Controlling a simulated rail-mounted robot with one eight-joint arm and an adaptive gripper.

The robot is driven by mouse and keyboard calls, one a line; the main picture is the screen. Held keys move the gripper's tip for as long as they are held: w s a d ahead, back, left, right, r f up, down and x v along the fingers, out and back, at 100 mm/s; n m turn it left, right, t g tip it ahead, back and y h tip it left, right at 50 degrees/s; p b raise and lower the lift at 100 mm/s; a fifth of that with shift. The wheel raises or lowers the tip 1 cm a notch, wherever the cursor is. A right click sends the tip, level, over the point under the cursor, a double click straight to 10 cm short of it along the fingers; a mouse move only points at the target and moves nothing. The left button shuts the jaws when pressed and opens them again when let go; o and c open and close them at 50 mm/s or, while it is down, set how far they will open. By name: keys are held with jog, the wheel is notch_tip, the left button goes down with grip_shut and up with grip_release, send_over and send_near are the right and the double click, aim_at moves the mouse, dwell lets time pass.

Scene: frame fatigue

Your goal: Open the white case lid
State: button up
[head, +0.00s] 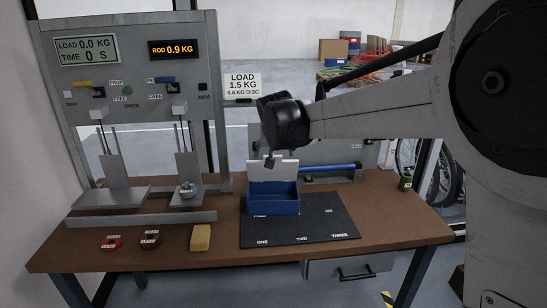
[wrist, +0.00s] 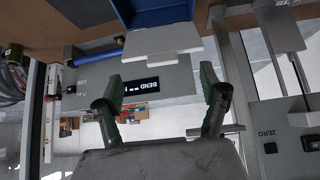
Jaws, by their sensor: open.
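The case is a blue box (head: 274,205) on the black mat (head: 320,226), with its inside showing from above. Its white lid (head: 285,170) stands raised along the back edge, swung up off the opening. In the wrist view the white lid (wrist: 158,43) and the blue box (wrist: 158,12) show at the top. My gripper (head: 270,161) is just above and behind the lid in the head view. In the wrist view my gripper (wrist: 160,78) has its two green-sided fingers apart with nothing held between them. I cannot tell whether a finger touches the lid.
A grey test rig (head: 135,75) with displays and weight pans stands at left. A yellow block (head: 200,238) and red and dark discs (head: 110,243) lie in front. A blue bar (head: 330,168) lies behind the case, and a small green can (head: 405,182) stands right. The mat's right side is clear.

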jog(key=shift+v, duration=1.05)
